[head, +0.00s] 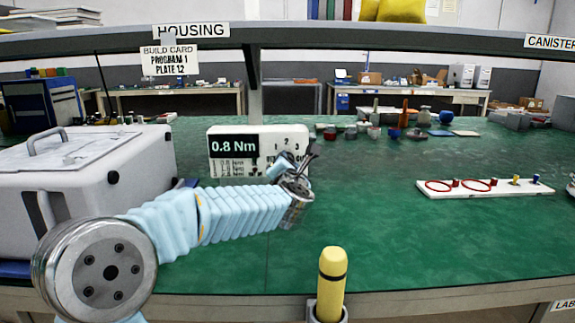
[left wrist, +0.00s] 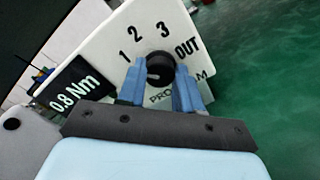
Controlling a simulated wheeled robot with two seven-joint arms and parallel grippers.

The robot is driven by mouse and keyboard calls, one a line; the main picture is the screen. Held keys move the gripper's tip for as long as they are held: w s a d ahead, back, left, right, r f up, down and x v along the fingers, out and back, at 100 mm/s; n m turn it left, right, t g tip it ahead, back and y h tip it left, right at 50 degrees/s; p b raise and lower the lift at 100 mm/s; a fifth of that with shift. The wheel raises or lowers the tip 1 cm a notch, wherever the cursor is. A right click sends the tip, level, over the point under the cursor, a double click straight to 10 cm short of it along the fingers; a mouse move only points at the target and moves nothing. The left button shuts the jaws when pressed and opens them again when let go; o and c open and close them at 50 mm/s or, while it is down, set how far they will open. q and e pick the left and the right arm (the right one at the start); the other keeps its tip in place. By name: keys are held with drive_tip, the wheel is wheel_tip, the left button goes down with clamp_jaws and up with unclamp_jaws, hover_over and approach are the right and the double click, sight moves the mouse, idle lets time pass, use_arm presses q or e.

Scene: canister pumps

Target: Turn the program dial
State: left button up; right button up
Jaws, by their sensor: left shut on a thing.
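The program dial (left wrist: 158,66) is a round black knob on a white panel, with 1, 2, 3 and OUT printed around it. I cannot tell which mark it points to. My left gripper (left wrist: 159,78) has its blue fingers on either side of the knob and is shut on it. In the head view the white controller box (head: 216,172) stands on the green bench, its display reading 0.8 Nm. My left gripper (head: 308,160) is at the box's right side and hides the dial there. My right gripper is not in view.
A build card (head: 170,60) reads PROGRAM 1, PLATE 12. A large white case (head: 90,180) stands at left. A yellow, black-banded cylinder (head: 331,280) stands at the front edge. A white strip (head: 480,189) with red rings lies at right.

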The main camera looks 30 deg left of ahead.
use_arm(q)
drive_tip(key=o, duration=1)
drive_tip(key=shift+o, duration=0.2)
drive_tip(key=b+v, duration=0.2)
drive_tip(key=v, duration=1)
drive_tip(key=shift+s, duration=0.1)
